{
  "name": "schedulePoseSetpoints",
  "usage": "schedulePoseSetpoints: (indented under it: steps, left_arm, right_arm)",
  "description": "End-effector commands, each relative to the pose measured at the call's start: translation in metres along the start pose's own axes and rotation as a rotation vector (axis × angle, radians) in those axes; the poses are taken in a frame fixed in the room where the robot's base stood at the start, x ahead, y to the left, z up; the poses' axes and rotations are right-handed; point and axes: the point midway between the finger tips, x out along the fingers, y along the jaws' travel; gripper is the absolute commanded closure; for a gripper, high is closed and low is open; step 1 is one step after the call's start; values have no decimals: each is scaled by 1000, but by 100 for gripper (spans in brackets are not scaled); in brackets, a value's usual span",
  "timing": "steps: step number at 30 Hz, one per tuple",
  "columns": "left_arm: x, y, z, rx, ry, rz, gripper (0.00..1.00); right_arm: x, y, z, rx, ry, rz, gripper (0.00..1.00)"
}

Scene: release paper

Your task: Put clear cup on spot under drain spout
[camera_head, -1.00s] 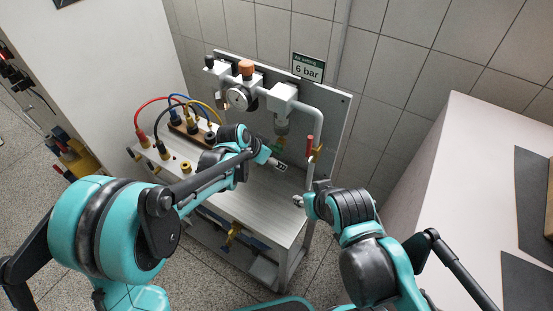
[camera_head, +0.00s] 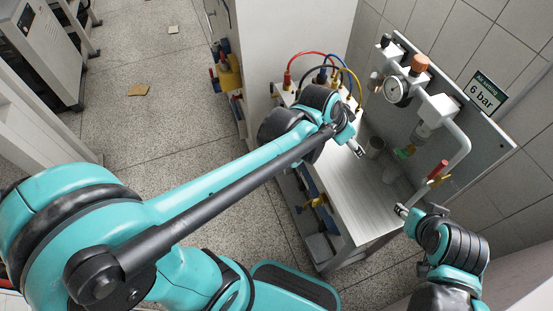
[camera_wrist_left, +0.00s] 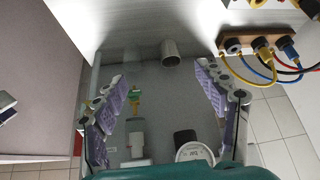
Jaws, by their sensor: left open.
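A pale, see-through shape that looks like the clear cup (camera_head: 391,173) stands on the steel bench top in the head view, below the green drain spout (camera_head: 404,152); its outline is faint. A grey cup (camera_head: 375,147) stands just behind it, close to my left gripper (camera_head: 359,151). The left wrist view shows one grey metallic-looking cup (camera_wrist_left: 171,53), beyond and between the open, empty fingers of my left gripper (camera_wrist_left: 165,95). My right gripper (camera_head: 401,210) is at the bench's right side, apart from the cups; its finger opening is too small to judge.
The steel bench top (camera_head: 345,195) is clear at the front. A panel (camera_head: 475,135) carries a gauge (camera_head: 397,91), a filter bowl (camera_head: 424,132) and a pipe with a red-handled valve (camera_head: 437,170). Coloured hoses (camera_head: 312,58) stand behind my left arm. A tiled wall is at right.

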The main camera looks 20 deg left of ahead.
Motion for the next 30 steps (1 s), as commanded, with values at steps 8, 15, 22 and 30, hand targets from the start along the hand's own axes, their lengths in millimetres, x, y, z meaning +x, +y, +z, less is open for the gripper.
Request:
schedulePoseSetpoints:
  steps: [8,15,22,30]
  left_arm:
    - [-84,-36,109,-323,23,-213,28]
    - [-106,-45,168,-483,51,-318,28]
    - [-108,-46,176,-509,57,-336,28]
    - [-108,-46,176,-506,57,-334,28]
  right_arm:
    - [0,0,0,0,0,0,60]
    - [0,0,0,0,0,0,60]
    - [0,0,0,0,0,0,60]
    - [0,0,0,0,0,0,60]
